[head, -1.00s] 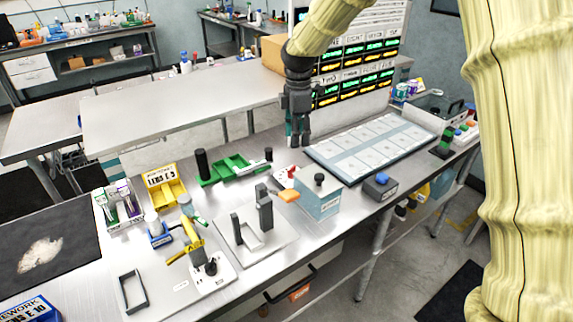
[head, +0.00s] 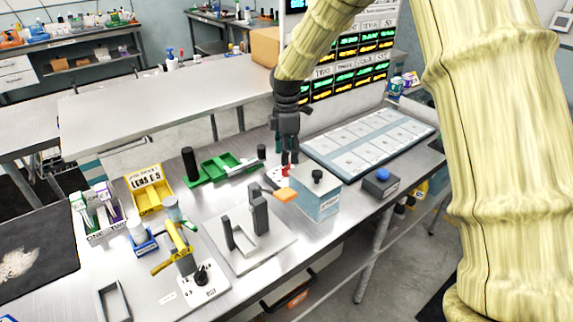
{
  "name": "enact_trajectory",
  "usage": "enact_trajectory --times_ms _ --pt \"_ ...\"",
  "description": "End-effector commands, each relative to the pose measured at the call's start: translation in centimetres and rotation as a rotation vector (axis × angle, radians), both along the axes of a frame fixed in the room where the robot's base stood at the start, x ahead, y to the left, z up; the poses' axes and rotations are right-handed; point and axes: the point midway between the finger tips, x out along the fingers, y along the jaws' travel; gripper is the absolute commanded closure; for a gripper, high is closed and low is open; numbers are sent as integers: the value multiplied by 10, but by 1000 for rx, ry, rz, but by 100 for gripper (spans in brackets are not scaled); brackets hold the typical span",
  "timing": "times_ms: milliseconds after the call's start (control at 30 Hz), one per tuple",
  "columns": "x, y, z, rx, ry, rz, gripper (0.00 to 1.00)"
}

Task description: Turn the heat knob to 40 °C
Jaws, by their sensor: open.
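Two black knobs show, and I cannot tell from their markings which is the heat knob. One black knob (head: 317,177) stands on top of a light blue box (head: 317,199) with a small label on its front. The other black knob (head: 201,276) sits on a white plate (head: 215,290) with small marks, beside a yellow lever (head: 178,247). No 40 °C mark is readable. My gripper (head: 289,159) points down, open and empty, just behind and left of the light blue box. Its fingertips are near a small red part (head: 285,171), which they may partly hide.
An orange tab (head: 286,194) sticks out left of the box. A grey upright stand (head: 259,212), a green tray (head: 228,166), a yellow bin (head: 149,188) and a dark box with blue button (head: 382,183) stand nearby. A white panelled board (head: 368,146) lies behind right.

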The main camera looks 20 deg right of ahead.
Motion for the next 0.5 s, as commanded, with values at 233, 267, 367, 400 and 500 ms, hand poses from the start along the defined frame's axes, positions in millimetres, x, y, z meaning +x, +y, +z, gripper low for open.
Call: enact_trajectory --times_ms 233,267,367,400,500 --pt "-1 0 -36 -1 2 0 53" --pt "0 0 -39 -1 1 0 53" --pt "-1 0 -48 -1 1 1 53" --pt "0 0 -50 -1 1 1 53" --pt "0 0 -53 0 -1 0 53"
